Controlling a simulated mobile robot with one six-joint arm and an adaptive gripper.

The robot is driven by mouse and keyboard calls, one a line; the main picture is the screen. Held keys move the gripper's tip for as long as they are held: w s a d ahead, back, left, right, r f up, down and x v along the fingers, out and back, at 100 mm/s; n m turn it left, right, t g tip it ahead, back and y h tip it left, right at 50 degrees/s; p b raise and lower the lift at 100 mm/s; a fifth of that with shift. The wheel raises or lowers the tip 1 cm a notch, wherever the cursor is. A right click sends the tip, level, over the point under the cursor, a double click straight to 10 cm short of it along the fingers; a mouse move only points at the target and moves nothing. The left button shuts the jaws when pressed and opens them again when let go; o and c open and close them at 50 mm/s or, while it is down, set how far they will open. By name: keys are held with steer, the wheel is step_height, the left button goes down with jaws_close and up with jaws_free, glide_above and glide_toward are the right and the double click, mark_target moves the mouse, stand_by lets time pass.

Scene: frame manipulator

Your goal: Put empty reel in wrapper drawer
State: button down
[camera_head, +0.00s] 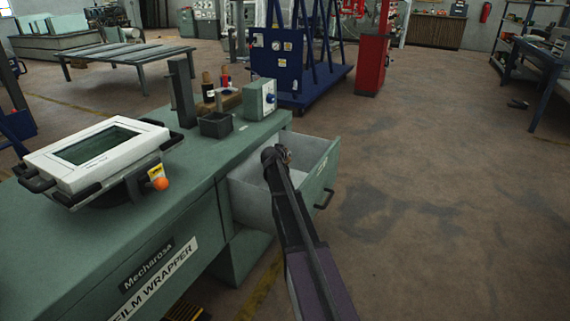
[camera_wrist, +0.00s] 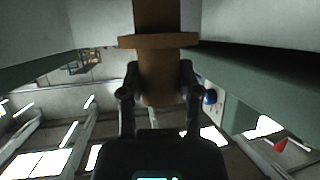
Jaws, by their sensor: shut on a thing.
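The empty reel (camera_wrist: 158,41) is brown, with a wide flange and a narrower core, and stands upright in the wrist view. My gripper (camera_wrist: 159,78) is shut on its core, one finger on each side. In the head view my gripper (camera_head: 276,157) is at the open wrapper drawer (camera_head: 321,178), over its opening. The drawer is pulled out of the green film wrapper bench (camera_head: 205,165). I cannot tell whether the reel touches the drawer's floor.
A white screen unit (camera_head: 100,155) with an orange knob stands on the bench. A blue machine (camera_head: 285,60) is behind.

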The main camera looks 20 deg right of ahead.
steer(key=shift+f, duration=0.1)
steer(key=shift+f+b, duration=1.8)
steer(key=shift+b, duration=0.1)
steer(key=shift+f+b, duration=0.6)
steer(key=shift+c, duration=1.5)
jaws_free()
steer(key=shift+r, duration=0.2)
